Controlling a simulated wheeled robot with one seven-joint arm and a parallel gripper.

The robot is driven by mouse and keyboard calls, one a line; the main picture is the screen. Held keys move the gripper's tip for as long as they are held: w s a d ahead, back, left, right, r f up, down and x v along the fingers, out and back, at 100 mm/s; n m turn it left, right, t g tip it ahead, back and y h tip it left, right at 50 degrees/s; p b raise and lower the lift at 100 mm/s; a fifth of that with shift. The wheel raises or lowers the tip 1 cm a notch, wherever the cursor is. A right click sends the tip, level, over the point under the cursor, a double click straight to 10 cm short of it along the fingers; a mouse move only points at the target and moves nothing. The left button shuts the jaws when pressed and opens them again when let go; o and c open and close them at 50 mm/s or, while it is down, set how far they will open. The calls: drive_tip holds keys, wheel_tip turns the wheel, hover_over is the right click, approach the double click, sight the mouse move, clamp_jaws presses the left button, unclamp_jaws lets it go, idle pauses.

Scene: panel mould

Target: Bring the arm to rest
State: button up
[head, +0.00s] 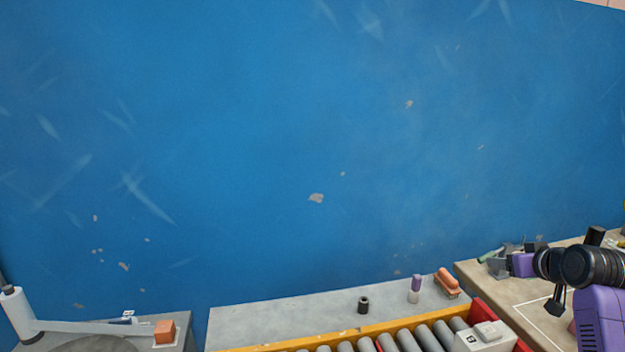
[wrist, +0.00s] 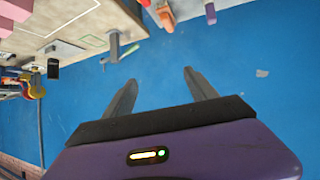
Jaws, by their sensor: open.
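My gripper (wrist: 160,78) shows in the wrist view with its two dark fingers spread apart. Nothing is between them, only the blue wall behind. My purple and black arm (head: 596,268) shows at the right edge of the head view, bent above the right-hand bench. In the head view its far end is small and partly mixed with the clutter there, so the fingers are hard to make out.
A blue wall (head: 300,150) fills most of the head view. Below are a grey ledge (head: 285,318), a roller conveyor (head: 345,346) and a tan bench (head: 500,291). An orange-handled brush (head: 447,283), a dark cylinder (head: 363,305) and a purple-topped bottle (head: 415,289) stand on the ledge.

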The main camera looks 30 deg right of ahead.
drive_tip(key=s+a+f+m+t+h, duration=0.1)
drive_tip(key=s+a+f+t, duration=0.1)
drive_tip(key=a, duration=0.7)
drive_tip(key=s+a+f+t+h, duration=0.1)
drive_tip(key=s+a+f+t, duration=0.1)
drive_tip(key=a, duration=0.8)
drive_tip(key=s+a+f+m+t+h, duration=0.1)
drive_tip(key=a+f+t, duration=0.1)
drive_tip(key=a, duration=0.7)
drive_tip(key=s+a+f+n+y, duration=0.1)
drive_tip(key=s+a+n+y, duration=0.2)
drive_tip(key=s+a, duration=0.8)
drive_tip(key=s+a+f+n+y, duration=0.1)
drive_tip(key=s+a+n+y, duration=0.3)
drive_tip(key=s+a, duration=0.7)
drive_tip(key=s+y, duration=0.2)
drive_tip(key=s, duration=0.3)
drive_tip(key=shift+a+f+g, duration=0.15)
drive_tip(key=shift+f+g, duration=0.25)
